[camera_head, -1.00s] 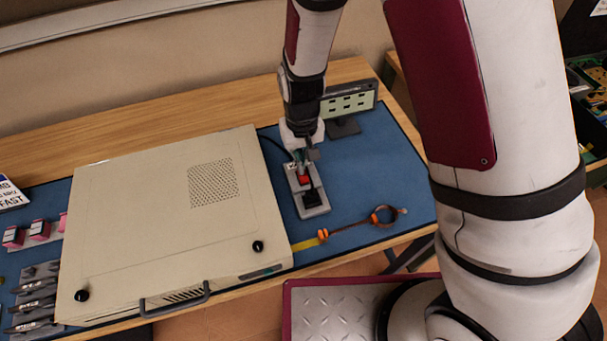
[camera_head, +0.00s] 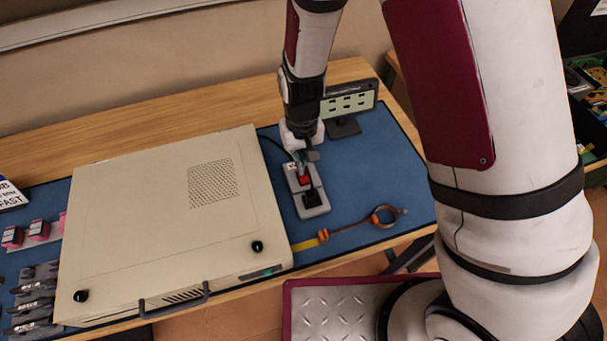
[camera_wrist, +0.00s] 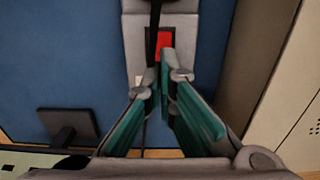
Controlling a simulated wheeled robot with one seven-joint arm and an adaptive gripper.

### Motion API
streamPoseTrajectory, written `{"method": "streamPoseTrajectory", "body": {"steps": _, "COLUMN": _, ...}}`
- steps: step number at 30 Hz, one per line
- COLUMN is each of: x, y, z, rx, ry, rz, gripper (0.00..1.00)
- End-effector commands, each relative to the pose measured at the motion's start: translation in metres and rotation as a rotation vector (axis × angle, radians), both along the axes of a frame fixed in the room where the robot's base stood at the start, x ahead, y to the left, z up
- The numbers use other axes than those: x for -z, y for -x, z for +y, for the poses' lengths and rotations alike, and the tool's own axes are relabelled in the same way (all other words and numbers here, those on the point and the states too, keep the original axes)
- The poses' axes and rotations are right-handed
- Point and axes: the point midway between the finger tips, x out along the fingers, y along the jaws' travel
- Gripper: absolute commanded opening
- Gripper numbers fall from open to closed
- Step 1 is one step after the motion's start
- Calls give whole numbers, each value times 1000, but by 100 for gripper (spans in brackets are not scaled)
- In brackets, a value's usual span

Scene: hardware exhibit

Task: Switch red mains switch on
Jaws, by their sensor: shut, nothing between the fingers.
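The red mains switch (camera_head: 304,180) sits on a grey power strip block (camera_head: 312,201) lying on the blue mat. In the wrist view the red switch (camera_wrist: 165,44) shows just beyond my fingertips, partly covered by a dark strip and a finger. My gripper (camera_head: 303,165) points down at the switch end of the block, its fingers shut with nothing between them. In the wrist view my gripper (camera_wrist: 163,80) has its fingertips close together beside the switch; I cannot tell whether they touch it. Which way the rocker is tilted is not clear.
A large beige case (camera_head: 150,230) stands left of the block. A small display on a stand (camera_head: 349,104) is behind it at the right. A brown strap tool with orange parts (camera_head: 350,228) lies in front. The blue mat (camera_head: 385,165) is clear to the right.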

Motion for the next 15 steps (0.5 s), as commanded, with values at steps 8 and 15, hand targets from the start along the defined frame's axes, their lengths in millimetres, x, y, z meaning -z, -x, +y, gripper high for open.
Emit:
{"method": "streamPoseTrajectory", "body": {"steps": 8, "x": 4, "y": 0, "z": 0, "rx": 0, "ry": 0, "rz": 1, "gripper": 0}}
{"method": "streamPoseTrajectory", "body": {"steps": 15, "x": 7, "y": 0, "z": 0, "rx": 0, "ry": 0, "rz": 1, "gripper": 0}}
